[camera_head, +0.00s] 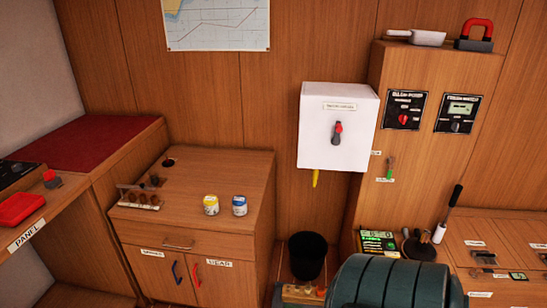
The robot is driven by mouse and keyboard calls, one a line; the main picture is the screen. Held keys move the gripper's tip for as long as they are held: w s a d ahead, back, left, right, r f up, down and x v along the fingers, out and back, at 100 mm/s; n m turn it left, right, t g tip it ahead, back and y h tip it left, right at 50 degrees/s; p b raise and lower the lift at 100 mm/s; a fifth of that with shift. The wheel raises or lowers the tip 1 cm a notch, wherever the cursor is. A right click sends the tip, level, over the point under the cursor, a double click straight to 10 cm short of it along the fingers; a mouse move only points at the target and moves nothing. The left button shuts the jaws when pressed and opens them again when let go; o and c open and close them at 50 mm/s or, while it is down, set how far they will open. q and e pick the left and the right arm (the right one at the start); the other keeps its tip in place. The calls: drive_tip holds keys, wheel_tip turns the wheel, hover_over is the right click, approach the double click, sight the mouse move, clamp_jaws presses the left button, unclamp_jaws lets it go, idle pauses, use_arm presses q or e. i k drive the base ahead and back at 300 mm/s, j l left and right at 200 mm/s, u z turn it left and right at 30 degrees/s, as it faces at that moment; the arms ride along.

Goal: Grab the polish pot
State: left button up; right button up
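Two small pots stand upright side by side on the wooden cabinet top in the head view. One pot has a yellow label (211,205). The other pot has a blue label (240,206) and stands just to its right with a small gap. Their print is too small to read, so I cannot tell which is the polish pot. Neither of my grippers is in view.
A small rack (141,198) stands left of the pots on the cabinet top (215,172), which has a dark round hole (169,162). A white switch box (338,125) hangs at right. A black bin (307,254) and a dark green drum (395,282) stand below. The cabinet top behind the pots is clear.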

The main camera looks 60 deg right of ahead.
sight(211, 204)
drive_tip(key=z, duration=1.4)
